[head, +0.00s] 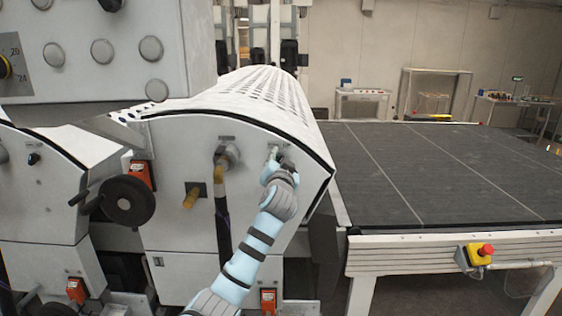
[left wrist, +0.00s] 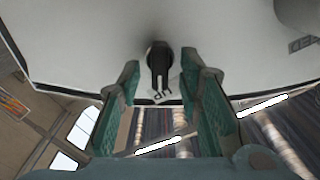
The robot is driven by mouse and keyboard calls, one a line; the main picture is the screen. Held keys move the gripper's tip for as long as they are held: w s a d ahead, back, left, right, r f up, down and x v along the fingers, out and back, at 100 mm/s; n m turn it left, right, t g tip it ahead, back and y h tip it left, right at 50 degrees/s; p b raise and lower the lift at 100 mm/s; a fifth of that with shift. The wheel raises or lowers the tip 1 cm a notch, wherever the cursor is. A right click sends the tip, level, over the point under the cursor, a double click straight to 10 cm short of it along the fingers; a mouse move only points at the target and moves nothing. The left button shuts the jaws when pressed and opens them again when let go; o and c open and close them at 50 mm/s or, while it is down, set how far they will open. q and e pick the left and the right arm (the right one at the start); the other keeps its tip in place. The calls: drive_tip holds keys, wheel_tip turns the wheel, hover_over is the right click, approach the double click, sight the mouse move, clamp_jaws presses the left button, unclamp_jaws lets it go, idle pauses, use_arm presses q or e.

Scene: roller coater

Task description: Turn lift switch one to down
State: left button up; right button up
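Lift switch one shows in the left wrist view as a small black knob (left wrist: 160,62) on the machine's white panel. Its pointer faces the printed word "UP", which appears upside down just beyond the knob's end. My left gripper (left wrist: 160,82) is open, with one green-padded finger on each side of the knob and gaps between. In the head view my left gripper (head: 277,158) is up against the upper right of the curved side panel and mostly hides the knob. My right gripper is in neither view.
Left of my gripper, a pipe fitting with a dark hose (head: 222,180) and a brass stub (head: 190,196) stick out of the panel. A black handwheel (head: 127,200) is farther left. A dark conveyor bed (head: 430,170) with a red emergency button (head: 486,250) stands right.

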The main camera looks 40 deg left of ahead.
use_arm(q)
drive_tip(key=shift+c, duration=0.5)
clamp_jaws()
